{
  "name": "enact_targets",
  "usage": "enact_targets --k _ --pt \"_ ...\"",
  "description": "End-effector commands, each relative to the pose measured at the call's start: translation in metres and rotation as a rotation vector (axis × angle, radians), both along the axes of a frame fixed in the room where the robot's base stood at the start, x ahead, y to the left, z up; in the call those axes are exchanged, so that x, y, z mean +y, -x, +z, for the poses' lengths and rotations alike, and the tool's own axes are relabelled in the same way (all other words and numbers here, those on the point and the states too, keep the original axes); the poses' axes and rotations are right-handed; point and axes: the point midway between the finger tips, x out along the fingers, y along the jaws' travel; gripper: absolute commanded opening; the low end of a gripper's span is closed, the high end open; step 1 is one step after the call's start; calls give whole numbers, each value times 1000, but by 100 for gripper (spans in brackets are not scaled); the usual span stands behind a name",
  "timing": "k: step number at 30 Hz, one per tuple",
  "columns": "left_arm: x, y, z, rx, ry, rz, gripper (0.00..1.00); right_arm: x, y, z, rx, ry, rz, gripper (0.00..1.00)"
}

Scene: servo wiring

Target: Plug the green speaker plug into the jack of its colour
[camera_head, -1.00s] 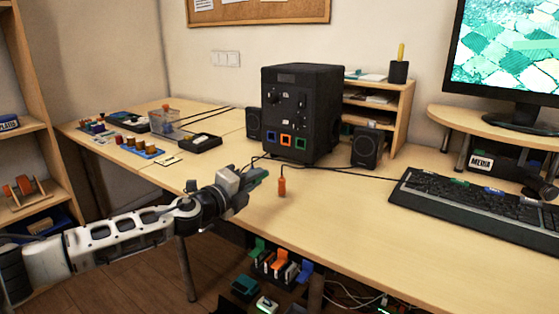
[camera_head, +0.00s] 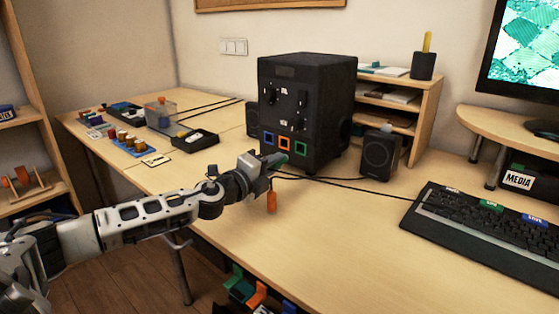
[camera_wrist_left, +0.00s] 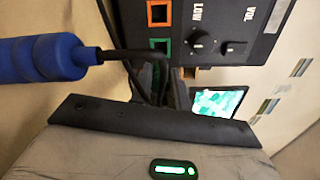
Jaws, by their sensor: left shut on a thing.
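The black speaker box (camera_head: 302,100) stands on the desk with blue (camera_head: 268,138), orange (camera_head: 285,143) and green (camera_head: 301,148) framed jacks low on its front. My left gripper (camera_head: 268,167) is shut on the green plug (camera_head: 280,160), in front of the lower jacks; the gap to the box is hard to judge. In the left wrist view the green jack (camera_wrist_left: 159,45) lies beside the orange jack (camera_wrist_left: 160,13), and dark fingers (camera_wrist_left: 172,88) point toward the panel; the plug's tip is hidden there. My right gripper is out of view.
An orange plug (camera_head: 271,203) shows just below the gripper in the head view. A blue plug (camera_wrist_left: 40,59) with its black cable is close in the left wrist view.

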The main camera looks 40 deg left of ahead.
Motion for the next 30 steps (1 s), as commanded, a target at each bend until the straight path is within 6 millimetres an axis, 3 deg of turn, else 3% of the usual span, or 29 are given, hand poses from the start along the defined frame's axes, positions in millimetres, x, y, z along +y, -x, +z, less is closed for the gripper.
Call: enact_targets --k 11,21,30 --pt "2 3 -1 1 1 -5 0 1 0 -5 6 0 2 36" --pt "-1 -29 3 -2 3 -5 0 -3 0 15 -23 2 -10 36" --pt "-2 -51 1 0 3 -3 0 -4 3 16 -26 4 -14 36"
